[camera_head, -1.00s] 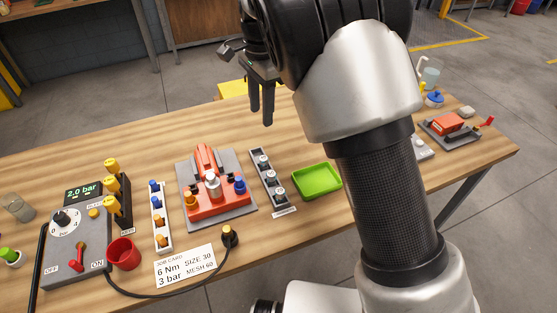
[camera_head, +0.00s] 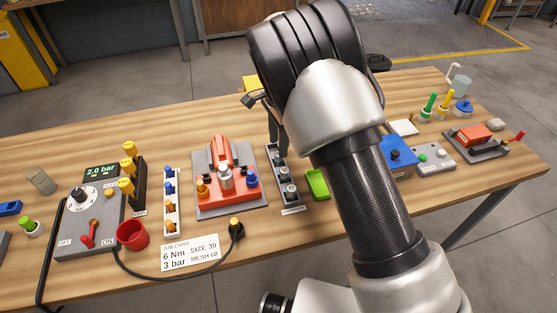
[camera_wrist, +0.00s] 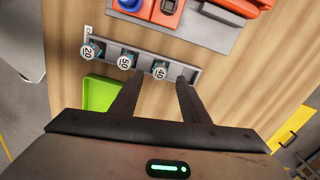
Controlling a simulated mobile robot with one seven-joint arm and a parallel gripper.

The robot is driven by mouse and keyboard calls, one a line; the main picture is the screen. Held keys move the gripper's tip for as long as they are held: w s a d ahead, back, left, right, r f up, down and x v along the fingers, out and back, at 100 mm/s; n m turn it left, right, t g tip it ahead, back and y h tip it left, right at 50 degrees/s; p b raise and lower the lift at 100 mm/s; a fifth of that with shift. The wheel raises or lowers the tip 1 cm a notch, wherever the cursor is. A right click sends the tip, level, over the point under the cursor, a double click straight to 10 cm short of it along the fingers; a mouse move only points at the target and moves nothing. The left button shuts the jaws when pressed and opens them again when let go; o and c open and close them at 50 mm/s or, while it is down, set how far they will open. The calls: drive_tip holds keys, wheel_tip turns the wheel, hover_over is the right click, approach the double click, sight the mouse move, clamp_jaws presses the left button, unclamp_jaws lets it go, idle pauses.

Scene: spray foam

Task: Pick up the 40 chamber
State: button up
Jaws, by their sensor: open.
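The 40 chamber (camera_wrist: 160,71) is a small grey cylinder with a white "40" top, standing in a grey rack (camera_wrist: 108,39). It is at the right of a row with the 50 chamber (camera_wrist: 126,61) and the 20 chamber (camera_wrist: 91,50). In the head view the rack (camera_head: 292,210) stands right of the red fixture. My gripper (camera_wrist: 160,80) is open and empty, with one finger on each side of the 40 chamber in the wrist view. Height above it and contact are unclear. In the head view my gripper (camera_head: 278,148) is over the far end of the rack.
A green tray (camera_head: 317,184) lies close right of the rack, partly behind my arm. The red fixture (camera_head: 223,190) stands left of it. A white rack (camera_head: 171,202), control box (camera_head: 92,225), red cup (camera_head: 131,236) and job card (camera_head: 190,252) are farther left.

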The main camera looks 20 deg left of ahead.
sight(279, 160)
drive_tip(key=shift+d+f, duration=0.1)
drive_tip(key=shift+f, duration=2.7)
clamp_jaws()
